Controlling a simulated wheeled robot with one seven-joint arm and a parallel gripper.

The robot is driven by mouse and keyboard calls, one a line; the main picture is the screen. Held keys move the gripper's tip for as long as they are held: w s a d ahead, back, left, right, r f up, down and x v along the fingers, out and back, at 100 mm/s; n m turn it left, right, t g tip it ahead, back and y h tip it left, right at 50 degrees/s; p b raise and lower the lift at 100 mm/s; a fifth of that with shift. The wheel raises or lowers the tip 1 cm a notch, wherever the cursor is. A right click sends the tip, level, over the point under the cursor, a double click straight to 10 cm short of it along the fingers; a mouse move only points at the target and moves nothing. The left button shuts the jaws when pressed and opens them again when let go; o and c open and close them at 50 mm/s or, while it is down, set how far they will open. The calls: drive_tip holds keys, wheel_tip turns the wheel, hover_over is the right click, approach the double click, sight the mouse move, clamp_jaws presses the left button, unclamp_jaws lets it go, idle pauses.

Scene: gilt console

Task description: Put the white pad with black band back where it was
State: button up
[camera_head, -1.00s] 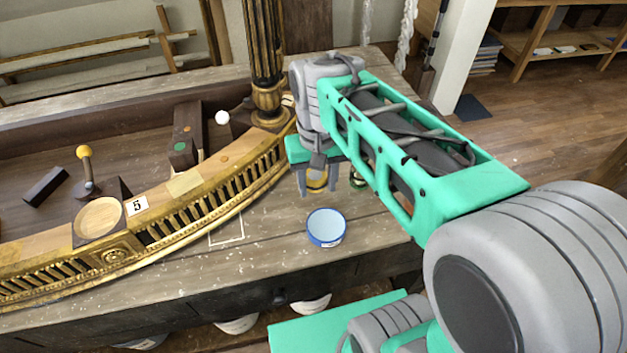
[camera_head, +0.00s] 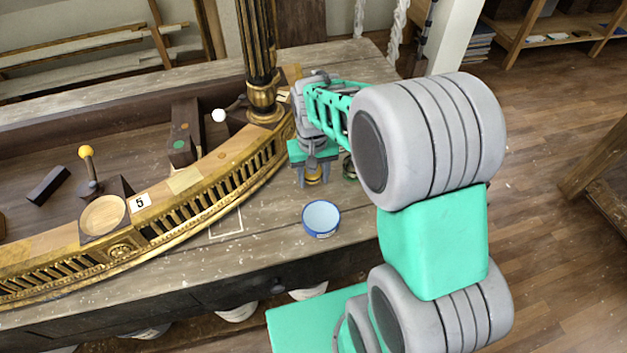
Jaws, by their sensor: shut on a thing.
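My gripper (camera_head: 313,182) points down over the right part of the wooden table, just beyond the blue-and-white tin. I cannot tell whether this thing touches the tabletop. I cannot make out a white pad with a black band; the gripper and arm hide part of this area. A thin pale square outline (camera_head: 227,223) is marked on the bare table, left of the tin.
The open blue-and-white round tin (camera_head: 322,218) stands near the front edge. A dark green round thing (camera_head: 348,168) is close to the gripper's right. The gilt curved console (camera_head: 190,202) with its column (camera_head: 262,70) fills the left. The front strip around the square outline is clear.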

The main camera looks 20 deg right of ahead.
sight(314, 184)
drive_tip(key=shift+f, duration=1.35)
drive_tip(key=shift+f, duration=0.1)
clamp_jaws()
drive_tip(key=o, duration=1.5)
unclamp_jaws()
drive_tip(key=shift+s, duration=0.1)
wheel_tip(314, 184, up, 13)
drive_tip(key=b, duration=0.1)
drive_tip(key=s+t, duration=0.1)
drive_tip(key=s, duration=0.2)
drive_tip(key=s+r+t, duration=0.1)
drive_tip(key=s, duration=0.3)
drive_tip(key=s+r+n+t, duration=0.1)
drive_tip(key=s, duration=0.3)
drive_tip(key=shift+s+t, duration=0.25)
drive_tip(key=shift+t, duration=0.15)
